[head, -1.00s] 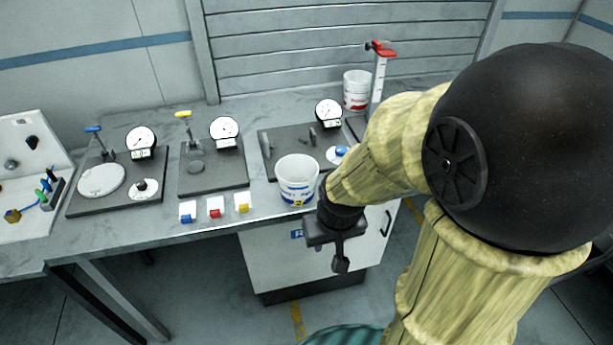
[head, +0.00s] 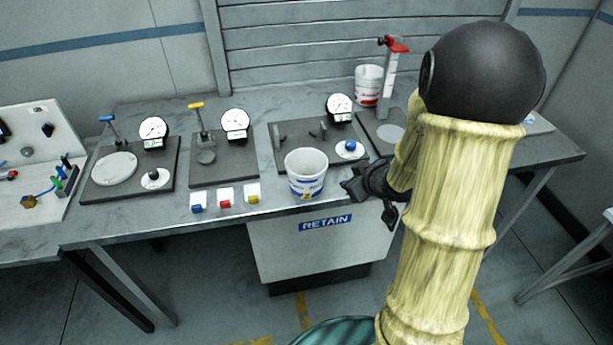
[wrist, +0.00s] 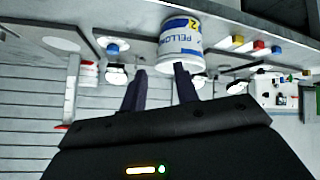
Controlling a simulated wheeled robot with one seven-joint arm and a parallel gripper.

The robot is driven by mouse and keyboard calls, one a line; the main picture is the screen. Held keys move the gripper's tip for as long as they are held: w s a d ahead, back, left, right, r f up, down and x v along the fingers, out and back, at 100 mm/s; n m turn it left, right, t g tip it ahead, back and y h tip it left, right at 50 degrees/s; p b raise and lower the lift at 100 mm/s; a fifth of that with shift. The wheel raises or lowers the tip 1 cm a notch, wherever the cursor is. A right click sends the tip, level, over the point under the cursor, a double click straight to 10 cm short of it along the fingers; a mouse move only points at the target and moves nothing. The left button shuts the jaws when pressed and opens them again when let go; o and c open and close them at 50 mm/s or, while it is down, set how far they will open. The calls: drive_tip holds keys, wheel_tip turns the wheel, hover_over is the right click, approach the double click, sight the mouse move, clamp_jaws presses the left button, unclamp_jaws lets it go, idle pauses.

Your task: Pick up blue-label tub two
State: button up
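The blue-label tub two (head: 306,174) is a white open-topped bucket with a blue label and a yellow patch marked 2. It stands upright near the bench's front edge. In the wrist view the tub (wrist: 181,45) appears upside down, just beyond the fingertips and toward the right finger. My gripper (wrist: 160,70) is open, with its two dark fingers apart and nothing between them. In the head view my gripper (head: 352,188) is just right of the tub, by the bench edge. A small gap seems to separate them, but contact is hard to judge.
A red-label tub (head: 369,87) stands at the back beside a red-topped upright gauge (head: 390,70). Blue, red and yellow blocks (head: 225,198) lie left of the tub. Dial stations (head: 222,155) fill the bench behind. A RETAIN cabinet (head: 318,250) is below.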

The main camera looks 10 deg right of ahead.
sight(313, 178)
drive_tip(key=n+y, duration=0.1)
drive_tip(key=y, duration=0.1)
drive_tip(key=s+n+y, duration=0.1)
drive_tip(key=y, duration=0.2)
drive_tip(key=s+a+n+t+y, duration=0.1)
drive_tip(key=n+y, duration=0.1)
drive_tip(key=shift+r+p, duration=0.25)
drive_tip(key=shift+p, duration=0.05)
drive_tip(key=p+x, duration=0.2)
drive_tip(key=x, duration=1)
drive_tip(key=shift+w+a+p, duration=0.1)
drive_tip(key=shift+a+p, duration=0.15)
drive_tip(key=shift+p, duration=0.05)
